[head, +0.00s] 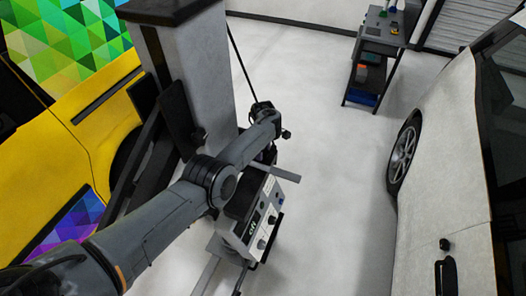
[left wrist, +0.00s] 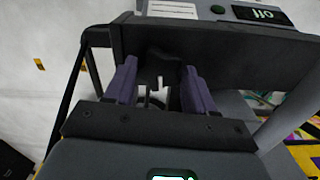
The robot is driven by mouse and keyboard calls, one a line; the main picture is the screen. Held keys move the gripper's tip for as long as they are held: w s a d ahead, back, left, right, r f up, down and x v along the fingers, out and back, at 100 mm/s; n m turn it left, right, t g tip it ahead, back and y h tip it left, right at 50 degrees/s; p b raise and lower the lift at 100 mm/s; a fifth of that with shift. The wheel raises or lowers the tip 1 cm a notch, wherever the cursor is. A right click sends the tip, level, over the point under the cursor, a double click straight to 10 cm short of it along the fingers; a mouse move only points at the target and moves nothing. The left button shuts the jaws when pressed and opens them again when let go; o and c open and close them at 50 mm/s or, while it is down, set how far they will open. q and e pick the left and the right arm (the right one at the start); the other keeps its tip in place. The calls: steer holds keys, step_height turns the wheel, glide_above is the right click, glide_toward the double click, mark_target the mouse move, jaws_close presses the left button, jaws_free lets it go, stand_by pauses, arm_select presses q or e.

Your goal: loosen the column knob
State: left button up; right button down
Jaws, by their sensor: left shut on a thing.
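The column knob (left wrist: 165,66) is a black lobed knob on the underside of a dark housing in the left wrist view. My left gripper (left wrist: 160,86) has its two purple fingers on either side of the knob, shut on it. In the head view my left arm reaches from the lower left across to a grey machine with a control panel (head: 254,225). The fingers and the knob are hidden there behind my arm and the machine. My right gripper is in neither view.
A grey column (head: 198,75) stands behind my left arm. A yellow vehicle (head: 60,140) with a colourful wrap is on the left and a white car (head: 445,150) on the right. A dark cart (head: 372,60) stands at the back. The pale floor (head: 335,200) between is clear.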

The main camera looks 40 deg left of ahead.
arm_select(q)
steer(key=n+b, duration=0.2)
steer(key=n, duration=0.3)
steer(key=shift+f, duration=0.1)
stand_by(0.4)
steer(key=o, duration=1)
steer(key=shift+o, duration=0.2)
step_height(320, 180, up, 11)
steer(key=p, duration=0.1)
steer(key=shift+p, duration=0.3)
